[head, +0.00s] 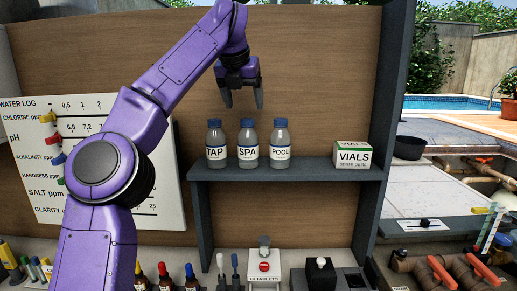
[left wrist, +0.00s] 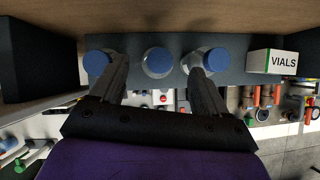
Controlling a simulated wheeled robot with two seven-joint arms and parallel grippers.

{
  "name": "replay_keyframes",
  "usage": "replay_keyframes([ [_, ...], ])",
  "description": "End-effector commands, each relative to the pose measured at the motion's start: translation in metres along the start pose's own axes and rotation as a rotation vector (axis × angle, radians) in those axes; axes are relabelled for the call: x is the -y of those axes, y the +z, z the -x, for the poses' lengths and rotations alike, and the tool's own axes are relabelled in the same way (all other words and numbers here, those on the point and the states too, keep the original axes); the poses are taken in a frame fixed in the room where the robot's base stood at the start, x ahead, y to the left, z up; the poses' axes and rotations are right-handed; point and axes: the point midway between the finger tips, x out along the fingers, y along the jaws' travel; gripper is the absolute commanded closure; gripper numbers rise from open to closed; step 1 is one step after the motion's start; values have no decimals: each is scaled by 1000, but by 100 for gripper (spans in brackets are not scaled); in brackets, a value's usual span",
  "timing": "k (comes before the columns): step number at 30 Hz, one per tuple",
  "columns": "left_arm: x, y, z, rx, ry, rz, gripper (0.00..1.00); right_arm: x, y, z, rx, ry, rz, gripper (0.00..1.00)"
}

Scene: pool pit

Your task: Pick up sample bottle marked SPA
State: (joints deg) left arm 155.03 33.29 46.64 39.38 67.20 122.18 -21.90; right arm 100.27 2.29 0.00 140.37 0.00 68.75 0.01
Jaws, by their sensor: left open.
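The SPA bottle (head: 248,146), clear with a blue cap and white label, stands upright in the middle of a row on the grey shelf (head: 300,173). The TAP bottle (head: 216,146) is to its left and the POOL bottle (head: 280,146) to its right. My left gripper (head: 243,100) is open and empty, pointing down above the row, apart from the bottles. In the left wrist view, the SPA bottle's blue cap (left wrist: 158,61) shows between the two fingers, and the fingers overlap parts of the outer bottles in the picture. My right gripper is not in view.
A VIALS box (head: 352,155) stands at the shelf's right end, near a dark upright side panel (head: 398,100). A water log board (head: 90,150) is on the left. Droppers (head: 165,276) and a TABLETS dispenser (head: 264,266) sit below the shelf. Space above the bottles is clear.

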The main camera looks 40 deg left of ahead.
Motion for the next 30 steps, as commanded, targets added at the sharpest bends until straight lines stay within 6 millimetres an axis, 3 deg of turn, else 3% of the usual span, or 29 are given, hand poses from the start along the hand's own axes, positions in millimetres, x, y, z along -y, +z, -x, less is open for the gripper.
replay_keyframes([
  [12,12,0,-73,-9,1,-5,25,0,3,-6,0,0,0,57],
  [21,10,0,-83,-5,1,-2,25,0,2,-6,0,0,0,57],
  [22,10,0,-83,-5,1,-2,28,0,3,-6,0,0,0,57],
  [23,10,0,-83,-5,1,-3,38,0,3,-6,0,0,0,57],
  [28,10,-1,-83,-6,1,-3,93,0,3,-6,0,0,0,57],
  [29,10,-1,-83,-6,2,-3,100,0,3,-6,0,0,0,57],
  [30,10,-1,-84,-6,2,-3,100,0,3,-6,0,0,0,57],
])
